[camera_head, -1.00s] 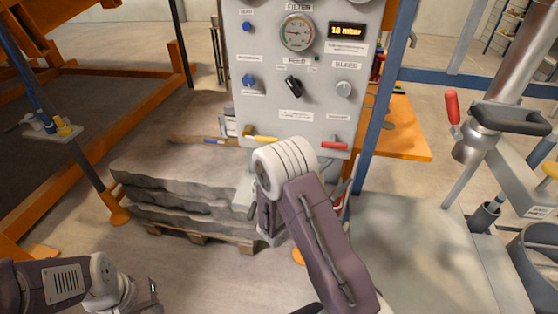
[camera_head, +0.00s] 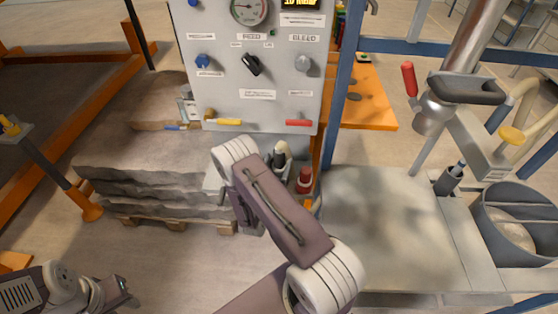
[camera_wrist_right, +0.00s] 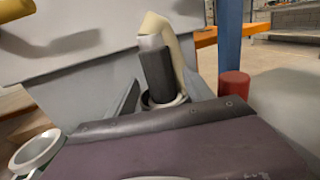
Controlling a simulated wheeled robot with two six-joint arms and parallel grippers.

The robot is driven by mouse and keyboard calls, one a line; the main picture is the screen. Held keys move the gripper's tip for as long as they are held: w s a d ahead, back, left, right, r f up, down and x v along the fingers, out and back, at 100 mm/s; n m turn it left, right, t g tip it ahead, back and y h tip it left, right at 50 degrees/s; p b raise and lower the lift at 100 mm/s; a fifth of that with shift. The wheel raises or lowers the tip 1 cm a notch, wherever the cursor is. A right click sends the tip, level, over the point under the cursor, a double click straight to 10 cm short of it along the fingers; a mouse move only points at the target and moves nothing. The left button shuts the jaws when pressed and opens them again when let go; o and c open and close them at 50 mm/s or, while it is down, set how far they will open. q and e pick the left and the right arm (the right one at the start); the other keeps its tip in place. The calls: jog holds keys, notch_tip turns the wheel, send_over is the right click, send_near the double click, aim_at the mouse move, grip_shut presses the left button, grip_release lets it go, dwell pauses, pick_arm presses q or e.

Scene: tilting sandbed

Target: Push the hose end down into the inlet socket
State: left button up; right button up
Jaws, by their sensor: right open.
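The hose end (camera_head: 279,158) is a dark cylinder on a cream hose, below the control panel. In the right wrist view the dark hose end (camera_wrist_right: 157,76) stands nearly upright, slightly tilted, in or over the pale ring of the inlet socket (camera_wrist_right: 164,102). I cannot tell how deep it sits. My right gripper (camera_head: 243,212) is open, in front of and to the left of the hose end in the head view, apart from it and partly hidden by its own arm. My left gripper (camera_head: 122,292) is low at the left, far from the hose; its jaw state is unclear.
The grey control panel (camera_head: 255,90) has a yellow handle (camera_head: 222,122) and a red handle (camera_head: 299,122). A red-capped post (camera_head: 304,180) stands right of the hose. Layered sand blocks (camera_head: 130,170) lie left.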

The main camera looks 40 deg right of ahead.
jog(key=x, duration=0.4)
jog(key=shift+w+d+f, duration=0.1)
jog(key=shift+w+d, duration=0.05)
jog(key=shift+d, duration=0.2)
jog(key=shift+a, duration=0.15)
jog(key=shift+c, duration=0.9)
grip_shut()
jog(key=shift+r, duration=0.35)
jog(key=s+d+r+p, duration=0.2)
jog(key=s+r+p, duration=0.2)
jog(key=s+r, duration=0.6)
jog(key=shift+s+d+r, duration=0.2)
jog(key=shift+s+r, duration=0.1)
jog(key=shift+s, duration=0.5)
